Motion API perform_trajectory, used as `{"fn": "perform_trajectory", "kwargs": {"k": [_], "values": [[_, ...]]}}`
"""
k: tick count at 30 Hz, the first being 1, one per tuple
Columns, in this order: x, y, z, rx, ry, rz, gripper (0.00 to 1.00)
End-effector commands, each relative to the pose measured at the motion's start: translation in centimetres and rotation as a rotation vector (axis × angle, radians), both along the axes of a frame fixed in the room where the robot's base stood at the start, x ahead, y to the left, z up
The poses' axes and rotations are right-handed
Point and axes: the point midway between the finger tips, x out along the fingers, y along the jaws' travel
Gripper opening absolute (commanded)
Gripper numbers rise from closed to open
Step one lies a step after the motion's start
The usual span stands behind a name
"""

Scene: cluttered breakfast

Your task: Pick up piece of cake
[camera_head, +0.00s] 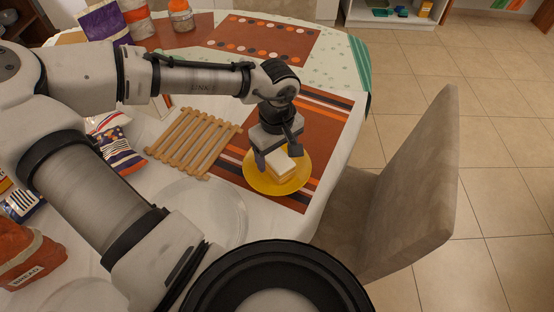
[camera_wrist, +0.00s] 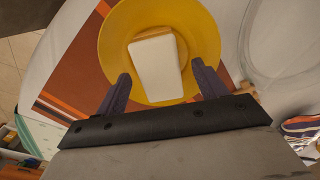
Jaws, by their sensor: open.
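A piece of cake (camera_head: 282,167) with a pale top lies on a yellow plate (camera_head: 262,184). The plate rests on an orange-brown striped placemat (camera_head: 325,117) near the table's right edge. My gripper (camera_head: 278,156) is above the plate, close to the cake. In the wrist view the cake (camera_wrist: 156,66) lies just beyond and between the two fingertips (camera_wrist: 161,70) of my open gripper, with room on both sides. The yellow plate (camera_wrist: 118,45) surrounds it. I cannot tell how high the fingers are above the plate.
A wooden slatted trivet (camera_head: 193,142) lies left of the plate. A clear plate (camera_head: 213,205) is in front of it. A chair (camera_head: 405,190) stands close at the table's right side. Packages (camera_head: 118,155) and jars (camera_head: 181,15) stand at the left and back.

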Motion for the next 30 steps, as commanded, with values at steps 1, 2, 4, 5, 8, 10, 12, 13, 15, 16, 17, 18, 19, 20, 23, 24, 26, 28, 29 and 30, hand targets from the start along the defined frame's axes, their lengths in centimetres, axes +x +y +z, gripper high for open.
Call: {"fn": "perform_trajectory", "kwargs": {"k": [1, 2, 4, 5, 8, 10, 12, 13, 15, 16, 17, 18, 19, 20, 23, 24, 26, 28, 29, 30], "values": [[0.0, -0.1, -0.7, 0.001, 0.002, -0.001, 0.71], [0.0, -0.1, -1.0, 0.0, 0.001, -0.002, 0.71], [0.0, 0.0, -1.6, 0.001, 0.001, -0.002, 0.71], [0.0, 0.0, -1.7, 0.0, 0.0, -0.002, 0.71], [0.0, 0.0, -2.0, -0.001, -0.001, -0.001, 0.71], [0.0, 0.0, -2.0, -0.001, -0.001, -0.001, 0.71], [0.0, 0.0, -1.9, -0.001, -0.001, -0.001, 0.71], [0.0, 0.0, -1.9, -0.001, -0.001, -0.001, 0.7], [0.0, 0.0, -1.9, -0.001, -0.001, -0.001, 0.6], [0.0, 0.0, -1.9, -0.001, -0.001, -0.001, 0.56], [0.0, 0.0, -1.9, -0.001, -0.001, -0.001, 0.53], [0.0, 0.0, -1.9, -0.001, -0.001, -0.001, 0.47], [0.0, 0.0, -1.9, -0.001, -0.001, -0.001, 0.43], [0.0, 0.0, -1.9, -0.001, -0.001, -0.001, 0.4], [0.0, 0.0, -1.9, -0.001, -0.001, -0.001, 0.26], [0.0, 0.0, -1.9, -0.001, -0.001, -0.001, 0.22], [0.0, 0.0, -1.9, -0.001, -0.001, -0.001, 0.22], [0.0, 0.0, -1.9, -0.001, -0.001, -0.001, 0.21], [0.0, 0.0, -1.9, -0.001, -0.001, -0.001, 0.21], [0.0, 0.0, -1.9, -0.001, -0.001, -0.001, 0.21]]}}
